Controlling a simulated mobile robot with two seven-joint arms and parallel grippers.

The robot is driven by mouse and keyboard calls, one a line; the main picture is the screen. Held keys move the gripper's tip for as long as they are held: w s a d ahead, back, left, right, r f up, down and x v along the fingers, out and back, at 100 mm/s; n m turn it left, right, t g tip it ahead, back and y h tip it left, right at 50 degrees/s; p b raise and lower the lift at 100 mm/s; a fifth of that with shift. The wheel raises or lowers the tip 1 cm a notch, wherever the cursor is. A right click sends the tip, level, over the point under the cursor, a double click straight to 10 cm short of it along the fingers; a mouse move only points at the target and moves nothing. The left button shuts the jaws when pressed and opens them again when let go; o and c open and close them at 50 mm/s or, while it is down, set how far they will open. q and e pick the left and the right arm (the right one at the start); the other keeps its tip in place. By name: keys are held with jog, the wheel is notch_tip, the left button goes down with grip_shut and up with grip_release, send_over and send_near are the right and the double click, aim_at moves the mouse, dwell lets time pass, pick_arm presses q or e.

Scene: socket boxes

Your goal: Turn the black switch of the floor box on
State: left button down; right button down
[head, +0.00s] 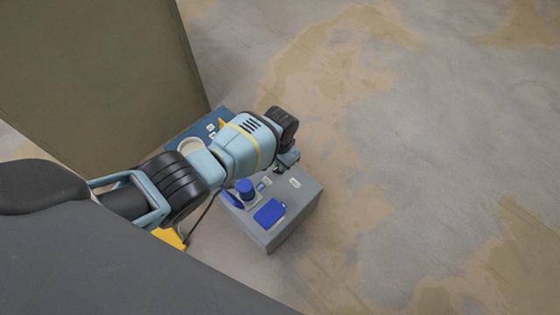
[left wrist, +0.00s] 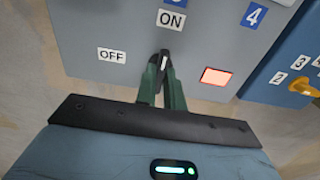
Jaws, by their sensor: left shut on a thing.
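The grey floor box (head: 284,223) stands on the floor below my left arm; its panel also fills the top of the left wrist view (left wrist: 105,25). The black switch (left wrist: 164,59) is small and mostly hidden between my fingertips; a white mark shows on it, pointing roughly up toward the ON label (left wrist: 171,19). The OFF label (left wrist: 111,55) is to its left. A red lamp (left wrist: 215,76) is lit to its right. My left gripper (left wrist: 163,68) is shut on the switch; in the head view its tips (head: 288,160) are at the box's far edge. My right gripper is not in view.
A blue box (left wrist: 285,68) with a yellow switch (left wrist: 304,87) stands beside the grey one. Blue socket covers (head: 269,211) sit on the grey box. A large brown block (head: 100,65) stands at the upper left. The floor to the right is clear.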

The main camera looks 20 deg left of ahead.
pick_arm(q)
jog(key=shift+s, duration=0.1)
jog(key=c, duration=1.5)
grip_release()
jog(key=shift+r, duration=0.1)
jog(key=shift+r+p, duration=0.35)
jog(key=shift+r, duration=0.15)
notch_tip(320, 180, up, 6)
jog(key=p, duration=0.3)
jog(key=shift+p, duration=0.35)
jog(key=shift+r, duration=0.4)
jog(key=shift+f, duration=0.1)
